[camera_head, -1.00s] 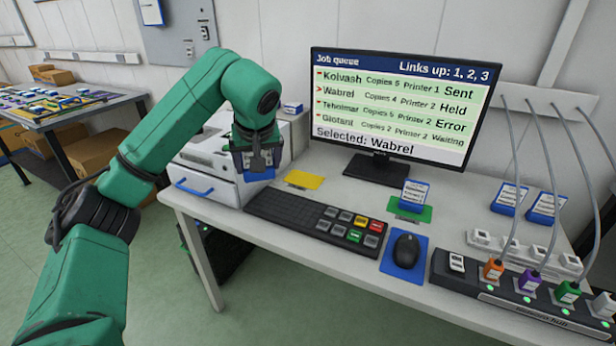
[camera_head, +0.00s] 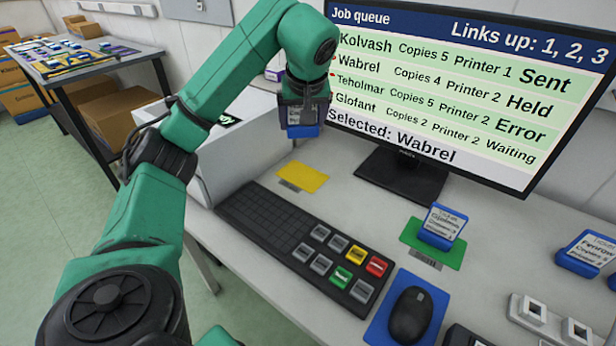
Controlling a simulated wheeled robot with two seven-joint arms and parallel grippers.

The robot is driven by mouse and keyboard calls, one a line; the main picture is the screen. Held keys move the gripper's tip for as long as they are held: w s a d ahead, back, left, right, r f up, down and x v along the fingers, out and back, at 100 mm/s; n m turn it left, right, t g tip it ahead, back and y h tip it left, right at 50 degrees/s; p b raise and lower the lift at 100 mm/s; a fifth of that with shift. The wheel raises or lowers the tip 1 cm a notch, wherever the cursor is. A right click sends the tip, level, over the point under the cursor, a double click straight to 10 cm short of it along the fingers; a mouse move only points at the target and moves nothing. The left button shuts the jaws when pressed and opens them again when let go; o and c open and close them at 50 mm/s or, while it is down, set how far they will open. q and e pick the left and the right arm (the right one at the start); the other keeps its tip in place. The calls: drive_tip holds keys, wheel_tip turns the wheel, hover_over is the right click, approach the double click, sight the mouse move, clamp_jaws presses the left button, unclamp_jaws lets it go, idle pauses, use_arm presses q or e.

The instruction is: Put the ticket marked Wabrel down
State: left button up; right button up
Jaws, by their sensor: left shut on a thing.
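My left gripper (camera_head: 301,102) points down and is shut on a blue-based ticket (camera_head: 303,129) with a white label. The label is partly covered by the fingers and its writing is too small to read. The ticket hangs in front of the lower left edge of the monitor, above and behind the yellow mat (camera_head: 303,177) in the picture. Another blue-based ticket (camera_head: 440,226) stands on the green mat (camera_head: 449,255). The monitor (camera_head: 450,95) reads "Selected: Wabrel" and lists Wabrel as Held. My right gripper is out of view.
A keyboard (camera_head: 265,215) with coloured keys lies in front of the yellow mat. A mouse (camera_head: 411,314) rests on a blue pad (camera_head: 441,302). More blue tickets (camera_head: 588,253) stand at the right. A white printer (camera_head: 225,165) stands at the left. The yellow mat is bare.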

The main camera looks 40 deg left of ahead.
sight(302, 131)
use_arm(q)
wheel_tip(302, 131, down, 4)
drive_tip(key=shift+s+f, duration=0.1)
drive_tip(key=shift+s, duration=0.05)
drive_tip(key=f+b, duration=0.1)
drive_tip(key=f, duration=0.4)
drive_tip(key=f+b, duration=0.1)
drive_tip(key=f, duration=0.4)
drive_tip(key=shift+w+f+b, duration=0.2)
drive_tip(key=shift+f+b, duration=0.1)
drive_tip(key=shift+f, duration=0.1)
drive_tip(key=shift+w+f, duration=0.1)
drive_tip(key=shift+f, duration=0.05)
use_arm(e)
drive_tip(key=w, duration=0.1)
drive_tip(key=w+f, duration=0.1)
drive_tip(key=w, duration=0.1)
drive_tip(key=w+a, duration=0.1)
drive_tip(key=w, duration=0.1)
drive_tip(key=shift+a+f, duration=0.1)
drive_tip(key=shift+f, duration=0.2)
use_arm(q)
drive_tip(key=shift+f, duration=0.1)
